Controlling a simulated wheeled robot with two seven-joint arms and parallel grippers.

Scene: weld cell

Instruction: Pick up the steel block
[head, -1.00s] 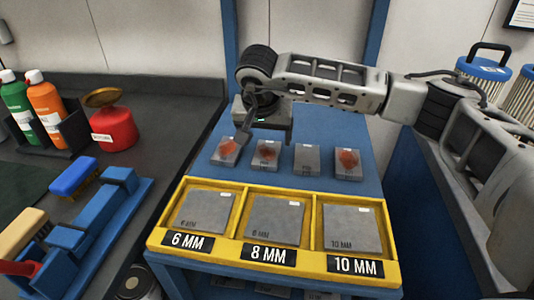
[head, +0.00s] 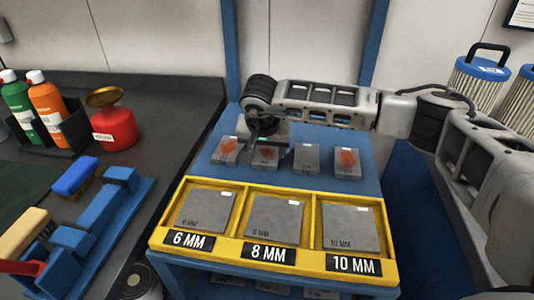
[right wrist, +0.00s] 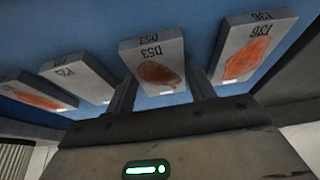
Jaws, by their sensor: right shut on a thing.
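Several grey steel blocks stand in a row on the blue shelf, most with a rust-red patch. My right gripper (head: 258,147) is down at the second block from the left (head: 266,157). In the right wrist view this block, marked D53 (right wrist: 154,62), sits between the two fingers of the gripper (right wrist: 165,98), which are shut on it. It appears to be still at shelf level; I cannot tell whether it touches the shelf. The leftmost block (head: 226,151) is close beside it and also shows in the right wrist view (right wrist: 250,48). My left gripper is not in view.
In front of the row is a yellow tray (head: 284,261) with grey plates in bays labelled 6 MM, 8 MM and 10 MM. Two more blocks (head: 307,158) (head: 347,163) stand to the right. A dark bench (head: 165,110) with bottles, a red can and brushes lies left.

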